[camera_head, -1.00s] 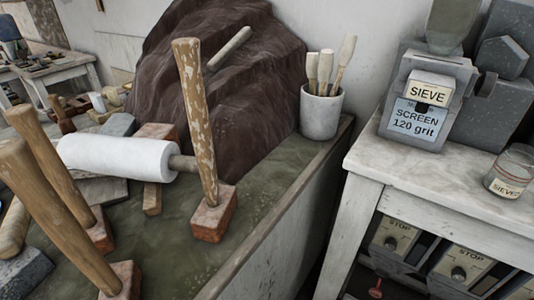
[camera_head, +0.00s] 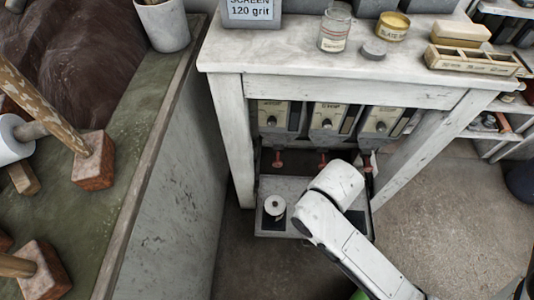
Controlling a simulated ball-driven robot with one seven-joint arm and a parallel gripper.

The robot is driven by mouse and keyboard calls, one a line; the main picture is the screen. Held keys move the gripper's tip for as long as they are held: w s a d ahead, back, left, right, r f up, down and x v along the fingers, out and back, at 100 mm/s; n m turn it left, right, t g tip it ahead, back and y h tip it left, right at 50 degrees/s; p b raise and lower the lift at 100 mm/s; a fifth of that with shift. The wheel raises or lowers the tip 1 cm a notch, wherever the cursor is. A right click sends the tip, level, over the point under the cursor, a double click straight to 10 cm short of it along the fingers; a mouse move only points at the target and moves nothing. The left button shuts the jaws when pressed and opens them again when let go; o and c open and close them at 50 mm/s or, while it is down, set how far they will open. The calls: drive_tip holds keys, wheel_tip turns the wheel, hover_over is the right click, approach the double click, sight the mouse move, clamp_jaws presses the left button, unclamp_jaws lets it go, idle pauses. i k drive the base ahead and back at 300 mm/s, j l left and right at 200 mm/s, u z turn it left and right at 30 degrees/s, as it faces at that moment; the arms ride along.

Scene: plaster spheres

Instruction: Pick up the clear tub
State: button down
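A clear, round tub (camera_head: 334,32) with a pale paper label stands upright on the white worktop, at the top middle of the head view. Its lettering is too small to read surely. My white arm rises from the bottom right, with its rounded joint in front of the cabinet under the worktop, well below the tub. My gripper's fingers do not show. Nothing is touching the tub.
Next to the tub are a grey disc (camera_head: 374,50), a yellow-rimmed tin (camera_head: 393,27) and a wooden divided box (camera_head: 473,61). The grey sieve block (camera_head: 251,10) is at its left. A green-topped bench (camera_head: 122,176) with mallets stands left.

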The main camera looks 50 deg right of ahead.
sight(271, 218)
drive_tip(key=k+l+u, duration=0.1)
drive_tip(key=k+l, duration=0.4)
drive_tip(key=l, duration=0.2)
drive_tip(key=k+l+u, duration=0.15)
drive_tip(key=k+l, duration=0.4)
